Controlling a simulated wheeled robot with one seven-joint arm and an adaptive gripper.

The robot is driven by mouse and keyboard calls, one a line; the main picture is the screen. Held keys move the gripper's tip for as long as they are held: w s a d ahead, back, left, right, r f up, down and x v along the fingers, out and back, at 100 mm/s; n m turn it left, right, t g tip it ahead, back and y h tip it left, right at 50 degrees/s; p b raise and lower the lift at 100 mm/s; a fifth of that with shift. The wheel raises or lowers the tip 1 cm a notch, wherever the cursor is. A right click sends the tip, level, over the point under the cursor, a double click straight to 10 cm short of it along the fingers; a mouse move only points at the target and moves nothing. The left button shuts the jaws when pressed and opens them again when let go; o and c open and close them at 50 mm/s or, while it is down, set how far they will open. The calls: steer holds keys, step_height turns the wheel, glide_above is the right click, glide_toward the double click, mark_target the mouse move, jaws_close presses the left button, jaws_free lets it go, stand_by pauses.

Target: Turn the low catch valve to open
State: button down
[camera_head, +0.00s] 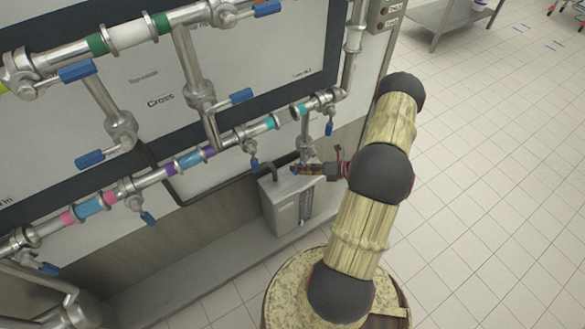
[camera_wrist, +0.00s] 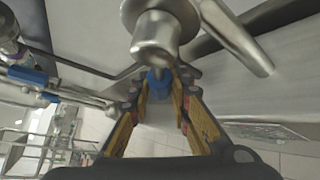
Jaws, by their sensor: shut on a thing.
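My gripper (camera_head: 300,170) reaches in from the right at the lower end of the pipework, just above a grey box. In the wrist view, the gripper's fingers (camera_wrist: 164,82) are closed in on a blue valve handle (camera_wrist: 158,74), with one finger on each side. The metal valve body (camera_wrist: 157,35) sits just above the fingertips in that view. In the head view, the same valve (camera_head: 306,150) hangs below the pipe, and its handle is mostly hidden by the fingers. I cannot tell the handle's exact angle.
Other blue-handled valves (camera_head: 254,164) and (camera_head: 330,128) are close by on the pipe with coloured bands. A grey box (camera_head: 284,210) with a bent spout stands below. The wall panel (camera_head: 190,95) is behind. The tiled floor (camera_head: 480,190) on the right is clear.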

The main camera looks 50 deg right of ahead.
steer(key=shift+s+d+f+n+g+h+p, duration=0.2)
steer(key=shift+d+f+n+g+h+p, duration=0.2)
steer(key=shift+d+f+n+g+h, duration=0.3)
steer(key=shift+s+d+f+n+g+h+b, duration=0.2)
steer(key=shift+d+f+n+g+h+b, duration=0.25)
steer(key=shift+d+h+b, duration=0.45)
steer(key=shift+s+d+f+n+g+h+b, duration=0.25)
steer(key=shift+d+n+h+b, duration=0.5)
steer(key=shift+h, duration=0.3)
steer(key=shift+s+d+f+n+g+h+b, duration=0.15)
steer(key=shift+d+f+n+g+h+b, duration=0.3)
steer(key=shift+d+h+b, duration=0.45)
steer(key=shift+r, duration=0.2)
steer(key=c, duration=1.6)
jaws_free()
steer(key=shift+c, duration=0.2)
steer(key=v, duration=1.2)
steer(key=shift+f, duration=0.1)
